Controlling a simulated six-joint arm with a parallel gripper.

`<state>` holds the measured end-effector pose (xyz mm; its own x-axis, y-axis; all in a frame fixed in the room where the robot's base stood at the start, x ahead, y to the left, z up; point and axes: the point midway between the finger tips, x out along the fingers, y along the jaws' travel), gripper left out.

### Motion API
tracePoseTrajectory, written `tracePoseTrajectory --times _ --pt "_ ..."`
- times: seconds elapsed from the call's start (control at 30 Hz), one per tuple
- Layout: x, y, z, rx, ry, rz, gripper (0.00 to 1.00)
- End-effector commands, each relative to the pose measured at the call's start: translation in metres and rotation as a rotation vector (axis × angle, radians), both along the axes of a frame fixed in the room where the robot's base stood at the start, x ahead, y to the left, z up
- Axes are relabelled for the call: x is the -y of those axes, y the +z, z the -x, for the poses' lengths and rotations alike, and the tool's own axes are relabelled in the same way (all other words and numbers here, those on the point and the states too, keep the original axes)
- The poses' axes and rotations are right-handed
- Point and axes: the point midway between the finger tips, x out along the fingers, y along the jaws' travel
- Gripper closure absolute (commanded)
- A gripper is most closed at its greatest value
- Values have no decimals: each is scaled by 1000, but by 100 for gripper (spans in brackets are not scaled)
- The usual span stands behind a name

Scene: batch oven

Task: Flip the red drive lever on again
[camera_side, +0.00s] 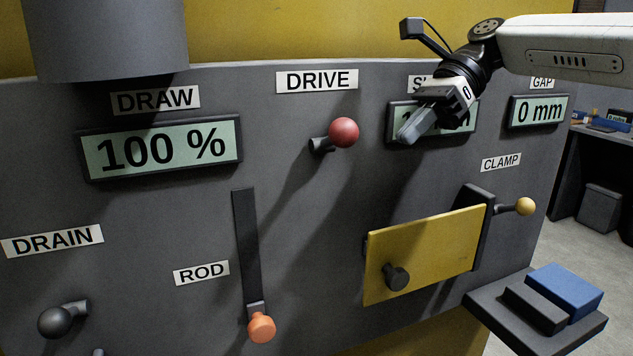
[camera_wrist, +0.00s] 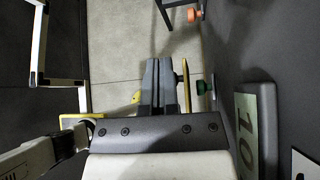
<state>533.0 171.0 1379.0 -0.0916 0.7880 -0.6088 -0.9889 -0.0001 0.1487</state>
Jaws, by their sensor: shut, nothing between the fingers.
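The red drive lever (camera_side: 343,132) has a round red ball on a short dark stalk. It sits on the grey panel just below the DRIVE label (camera_side: 317,80), its ball up and to the right of its pivot. My gripper (camera_side: 408,132) is to the right of the ball, apart from it, in front of the display under a partly hidden label. Its fingers are together and empty. They also show closed in the wrist view (camera_wrist: 157,82), where I cannot make out the red lever.
The DRAW display (camera_side: 160,147) reads 100 %, and the GAP display (camera_side: 539,110) reads 0 mm. Below are an orange ROD handle (camera_side: 261,327), a yellow door (camera_side: 425,254), a yellow CLAMP knob (camera_side: 525,206) and a black DRAIN knob (camera_side: 54,322). A shelf holds a blue block (camera_side: 565,290).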

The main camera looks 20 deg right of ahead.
Motion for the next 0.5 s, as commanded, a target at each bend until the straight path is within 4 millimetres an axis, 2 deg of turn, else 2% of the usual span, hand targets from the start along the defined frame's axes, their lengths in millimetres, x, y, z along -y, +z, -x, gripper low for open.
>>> tracePoseTrajectory --times 0.2,0.5 --pt "16 12 -3 0 -1 0 100" --pt "20 15 -3 -1 -1 0 100"
